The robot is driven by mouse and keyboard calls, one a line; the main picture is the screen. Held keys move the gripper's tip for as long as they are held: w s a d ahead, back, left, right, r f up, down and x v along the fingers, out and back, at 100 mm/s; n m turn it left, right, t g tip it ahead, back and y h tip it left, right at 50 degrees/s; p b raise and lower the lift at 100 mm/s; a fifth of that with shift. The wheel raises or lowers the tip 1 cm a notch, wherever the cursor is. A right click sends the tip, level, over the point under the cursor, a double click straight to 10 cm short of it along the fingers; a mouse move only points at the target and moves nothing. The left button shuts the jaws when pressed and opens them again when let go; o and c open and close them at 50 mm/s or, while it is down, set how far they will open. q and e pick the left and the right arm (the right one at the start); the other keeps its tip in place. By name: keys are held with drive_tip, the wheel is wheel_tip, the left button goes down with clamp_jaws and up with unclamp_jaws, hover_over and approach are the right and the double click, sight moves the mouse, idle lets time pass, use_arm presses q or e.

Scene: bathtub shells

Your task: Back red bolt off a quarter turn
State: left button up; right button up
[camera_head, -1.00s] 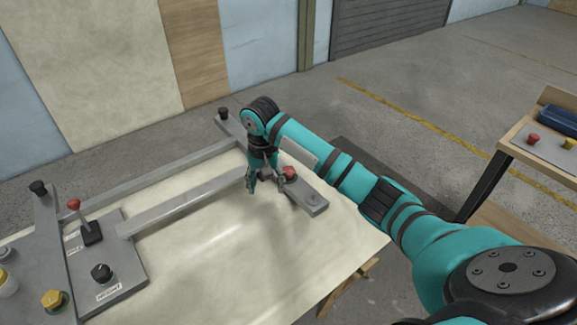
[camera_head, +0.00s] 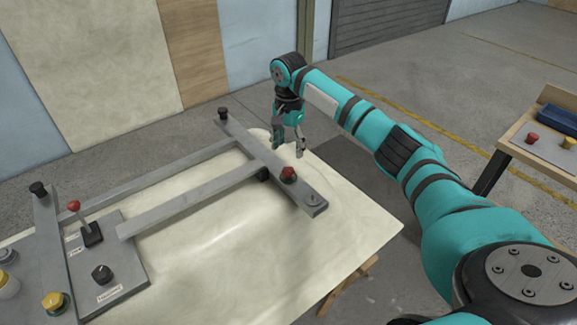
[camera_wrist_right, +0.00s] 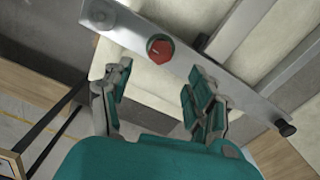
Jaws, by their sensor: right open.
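The red bolt (camera_head: 288,174) sits on the grey crossbar (camera_head: 262,152) at the right end of the frame on the table. In the right wrist view the red bolt (camera_wrist_right: 160,48) shows as a red hexagonal head with a dark mark, beyond the fingertips. My right gripper (camera_head: 289,152) is open and empty, raised above and behind the bar, apart from the bolt. In the right wrist view its two fingers (camera_wrist_right: 157,82) are spread, with the bolt in the gap's line of sight. My left gripper is not in view.
A black knob (camera_head: 222,113) stands at the bar's far end. A side bench (camera_head: 545,150) stands at right.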

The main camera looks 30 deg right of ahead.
sight(288, 170)
wheel_tip(288, 170, down, 8)
drive_tip(key=shift+f, duration=0.2)
drive_tip(key=shift+p, duration=0.3)
drive_tip(key=c, duration=1.1)
